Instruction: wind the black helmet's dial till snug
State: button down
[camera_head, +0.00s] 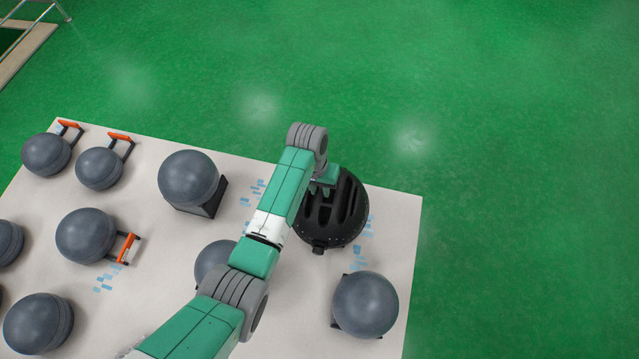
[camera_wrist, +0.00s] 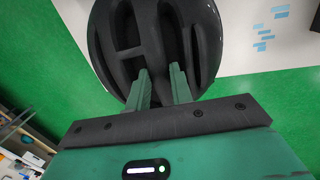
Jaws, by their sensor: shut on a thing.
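The black helmet (camera_head: 347,222), with long vent slots in its shell, stands near the right end of the pale table. It fills the top of the wrist view (camera_wrist: 205,40). My gripper (camera_wrist: 161,78) comes in over its far side, with the two green fingers at the vent slots. The fingers are a little apart, shut on a dark rib of the shell between them. In the head view my arm partly hides the helmet and the fingertips. A small black knob-like part (camera_head: 320,246) juts from the helmet's near edge; I cannot tell whether it is the dial.
Several grey balls stand about the table, one near right (camera_head: 365,304) and one back left of the arm (camera_head: 188,178). Another (camera_head: 214,262) is partly behind my arm. Some have orange-barred frames (camera_head: 127,248). Green floor (camera_head: 520,180) lies open beyond the table's right edge.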

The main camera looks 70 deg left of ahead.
jog(key=shift+f, duration=0.5)
dwell(0.5)
jog(key=c, duration=1.1)
grip_release()
jog(key=shift+c, duration=0.2)
jog(key=c, duration=0.4)
jog(key=shift+r, duration=0.1)
jog(key=shift+r+p, duration=0.85)
jog(key=shift+r, duration=0.15)
